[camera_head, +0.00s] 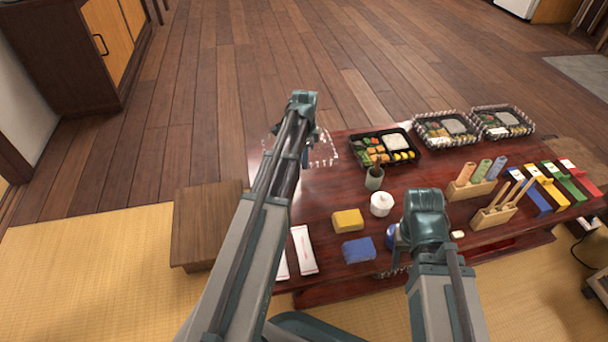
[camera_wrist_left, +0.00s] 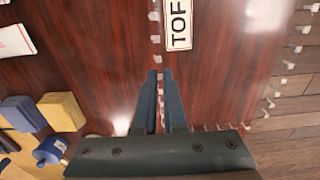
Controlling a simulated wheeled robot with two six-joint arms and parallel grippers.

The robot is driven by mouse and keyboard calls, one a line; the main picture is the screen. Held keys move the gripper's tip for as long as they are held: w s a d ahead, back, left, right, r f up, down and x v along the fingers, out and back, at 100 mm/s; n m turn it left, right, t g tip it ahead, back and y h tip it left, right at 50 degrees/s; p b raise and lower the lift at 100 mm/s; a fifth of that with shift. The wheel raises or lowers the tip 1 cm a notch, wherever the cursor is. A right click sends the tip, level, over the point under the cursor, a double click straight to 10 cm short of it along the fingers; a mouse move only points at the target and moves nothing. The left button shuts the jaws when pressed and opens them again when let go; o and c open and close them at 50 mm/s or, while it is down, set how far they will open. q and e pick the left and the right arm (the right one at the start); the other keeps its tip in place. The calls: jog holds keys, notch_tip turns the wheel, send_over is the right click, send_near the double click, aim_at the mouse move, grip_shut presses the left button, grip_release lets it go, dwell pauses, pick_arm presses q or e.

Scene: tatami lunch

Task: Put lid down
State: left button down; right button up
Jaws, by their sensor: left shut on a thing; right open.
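A clear lid (camera_head: 326,150) with a white-flecked rim is over the table's back left part in the head view, partly hidden by my left arm. In the wrist view its rim and a white label reading "TOF" (camera_wrist_left: 178,25) show against the red table. My left gripper (camera_head: 311,138) is shut on the lid; its fingertips (camera_wrist_left: 158,75) are close together at the lid in the wrist view. I cannot tell whether the lid touches the table. My right gripper (camera_head: 425,215) is open over the front of the table; its fingertips are mostly hidden.
An uncovered bento (camera_head: 385,136) sits right of the lid, with two more bentos (camera_head: 446,128) (camera_head: 502,122) beyond it. A cup (camera_head: 374,178), white pot (camera_head: 382,204), yellow block (camera_head: 348,220) and blue block (camera_head: 358,250) stand nearer. The table (camera_head: 310,200) has bare room at its left.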

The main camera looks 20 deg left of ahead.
pick_arm(q)
jog(key=shift+f, duration=0.1)
notch_tip(320, 180, down, 4)
jog(key=b, duration=0.3)
jog(key=shift+r, duration=0.2)
jog(key=shift+f+b, duration=0.15)
jog(key=shift+b, duration=0.25)
jog(key=c, duration=1)
grip_release()
